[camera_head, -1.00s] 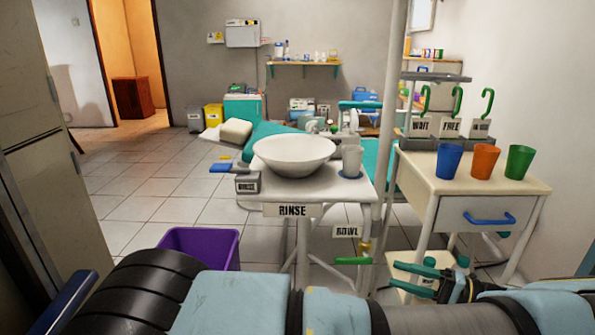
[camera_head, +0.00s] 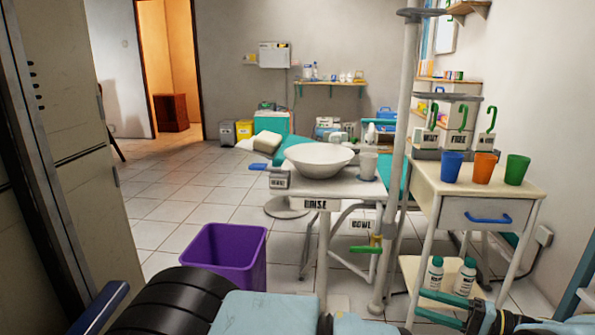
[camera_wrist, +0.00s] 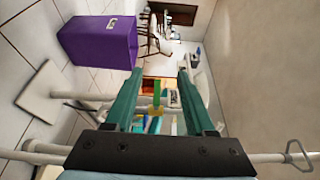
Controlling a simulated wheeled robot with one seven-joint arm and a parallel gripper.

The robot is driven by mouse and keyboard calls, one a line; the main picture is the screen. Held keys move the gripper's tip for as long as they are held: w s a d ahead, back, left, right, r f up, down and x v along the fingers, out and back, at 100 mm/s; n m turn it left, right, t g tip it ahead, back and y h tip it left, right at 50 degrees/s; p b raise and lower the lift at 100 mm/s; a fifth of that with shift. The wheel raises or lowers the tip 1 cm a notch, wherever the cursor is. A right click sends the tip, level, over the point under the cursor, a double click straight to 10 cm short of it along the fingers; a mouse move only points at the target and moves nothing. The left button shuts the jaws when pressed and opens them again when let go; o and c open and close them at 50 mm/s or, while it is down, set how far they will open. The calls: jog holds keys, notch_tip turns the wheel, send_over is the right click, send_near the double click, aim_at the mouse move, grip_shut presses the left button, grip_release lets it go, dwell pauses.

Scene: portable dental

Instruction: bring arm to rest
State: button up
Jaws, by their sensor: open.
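My gripper (camera_wrist: 156,85) is open in the wrist view, with two green fingers apart and nothing between them. In the head view its green fingers (camera_head: 440,308) show at the bottom right, in front of the lower part of the drawer cart. My light blue and black arm lies across the bottom edge of the head view. Part of the gripper's body is cut off there.
A purple bin (camera_head: 222,256) stands on the floor left of the rinse stand with its white bowl (camera_head: 319,158). The cart (camera_head: 475,185) holds blue, orange and green cups, with two bottles (camera_head: 435,273) on its lower shelf. Tiled floor at left is clear.

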jog(key=w+a+r+n+g+h, duration=0.1)
jog(key=w+a+r+g+h, duration=0.2)
jog(key=a, duration=0.4)
jog(key=w+a+n+g+h, duration=0.1)
jog(key=w+a+g+h, duration=0.15)
jog(key=a+g, duration=0.4)
jog(key=w+a+r+n+g+h, duration=0.1)
jog(key=w+a+r+g+h, duration=0.15)
jog(key=a, duration=0.55)
jog(key=s+a+r+n+t+h, duration=0.1)
jog(key=s+a+r+t+h, duration=0.15)
jog(key=a+r+h, duration=0.35)
jog(key=s+a+r+n+t+h, duration=0.1)
jog(key=s+a+r+t+h, duration=0.15)
jog(key=a, duration=0.55)
notch_tip(320, 180, up, 24)
jog(key=p, duration=2.2)
jog(key=shift+s+p, duration=0.35)
jog(key=shift+s, duration=0.1)
jog(key=shift+a+f+y, duration=0.1)
jog(key=shift+f+y, duration=0.05)
jog(key=shift+y, duration=0.1)
jog(key=shift+c, duration=0.2)
